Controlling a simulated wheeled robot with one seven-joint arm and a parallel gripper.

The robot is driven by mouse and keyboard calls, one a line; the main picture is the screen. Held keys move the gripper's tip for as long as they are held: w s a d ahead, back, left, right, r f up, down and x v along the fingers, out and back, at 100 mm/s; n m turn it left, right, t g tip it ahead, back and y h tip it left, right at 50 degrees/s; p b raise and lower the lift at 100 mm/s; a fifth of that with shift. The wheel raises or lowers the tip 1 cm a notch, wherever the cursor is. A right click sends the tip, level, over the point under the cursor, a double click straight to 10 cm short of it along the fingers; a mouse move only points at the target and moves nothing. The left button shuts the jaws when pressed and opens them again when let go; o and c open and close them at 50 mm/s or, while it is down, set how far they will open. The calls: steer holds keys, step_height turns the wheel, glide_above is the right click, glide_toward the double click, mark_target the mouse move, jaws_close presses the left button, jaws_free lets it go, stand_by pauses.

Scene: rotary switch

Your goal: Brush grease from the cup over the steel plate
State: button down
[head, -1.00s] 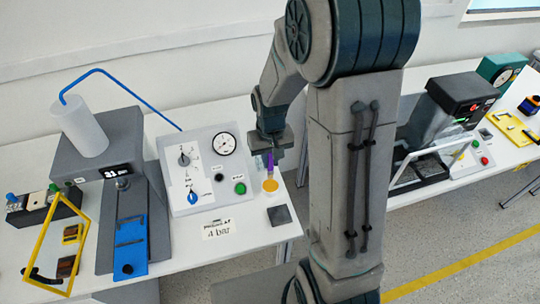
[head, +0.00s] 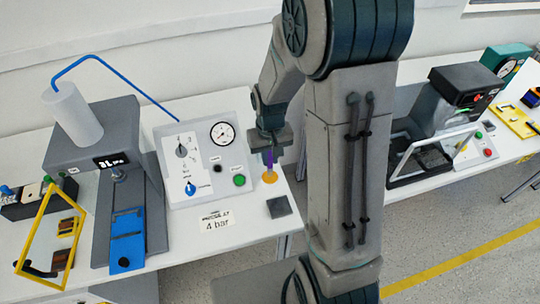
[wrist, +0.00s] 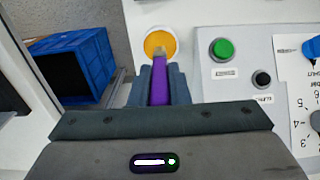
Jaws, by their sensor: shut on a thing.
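A small white cup (head: 270,178) with orange grease stands on the bench, right of the control panel. In the wrist view the cup (wrist: 173,38) lies just beyond my fingertips. My gripper (head: 268,143) is above the cup, shut on a brush (head: 269,160) with a purple handle. In the wrist view the brush (wrist: 160,82) points away between the fingers, and its tip overlaps the orange grease. I cannot tell how deep the tip is. The steel plate (head: 279,206), a dark grey square, lies on the bench just in front of the cup. Nothing visible lies on it.
The control panel (head: 207,160) with gauge, knobs and green button stands close on the left. A sign reading 4 bar (head: 216,220) lies before it. A grey press (head: 120,200) stands further left. A blue crate (wrist: 68,65) shows in the wrist view.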

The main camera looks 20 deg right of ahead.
steer(key=shift+f+b, duration=0.55)
stand_by(1.5)
steer(key=shift+r+p, duration=2.6)
steer(key=shift+r, duration=0.95)
